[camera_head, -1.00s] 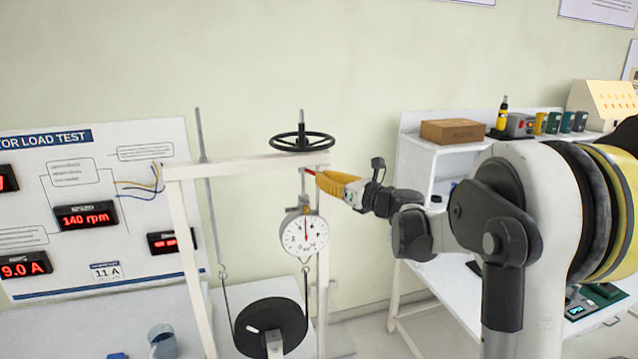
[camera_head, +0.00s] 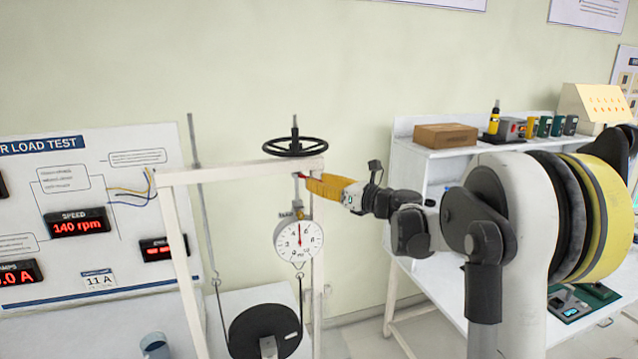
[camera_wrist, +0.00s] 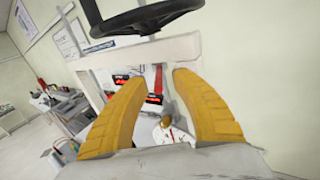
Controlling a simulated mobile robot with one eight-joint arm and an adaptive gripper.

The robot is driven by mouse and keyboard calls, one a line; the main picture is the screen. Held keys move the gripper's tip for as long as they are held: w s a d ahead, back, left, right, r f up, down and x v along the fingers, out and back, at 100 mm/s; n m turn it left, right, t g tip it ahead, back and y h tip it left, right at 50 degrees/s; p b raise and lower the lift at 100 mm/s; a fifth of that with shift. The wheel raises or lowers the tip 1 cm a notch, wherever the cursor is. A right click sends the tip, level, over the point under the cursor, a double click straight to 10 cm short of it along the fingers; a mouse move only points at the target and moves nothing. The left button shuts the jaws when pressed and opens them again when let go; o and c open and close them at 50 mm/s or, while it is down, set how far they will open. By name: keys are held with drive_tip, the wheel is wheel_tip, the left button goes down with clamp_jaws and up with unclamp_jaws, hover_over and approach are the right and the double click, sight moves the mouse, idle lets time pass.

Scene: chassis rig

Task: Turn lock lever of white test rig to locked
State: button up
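The white test rig (camera_head: 240,172) is a frame with a black handwheel (camera_head: 294,147) on its top beam. A small red lever (camera_head: 300,175) shows under the right end of that beam. My gripper (camera_head: 309,183) is at the lever, its yellow fingers pointing left. In the wrist view my gripper (camera_wrist: 160,77) is open, and the red lever (camera_wrist: 158,79) hangs upright in the gap between the fingertips. I see space on both sides of it. Whether the fingertips reach past the lever is hard to tell.
A round dial gauge (camera_head: 298,241) hangs below the beam, just under my gripper. A black wheel (camera_head: 265,328) hangs lower. A display panel (camera_head: 95,262) stands behind on the left. A white shelf bench (camera_head: 405,165) with a brown box (camera_head: 446,135) stands on the right.

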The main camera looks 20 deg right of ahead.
drive_tip(key=v, duration=1.2)
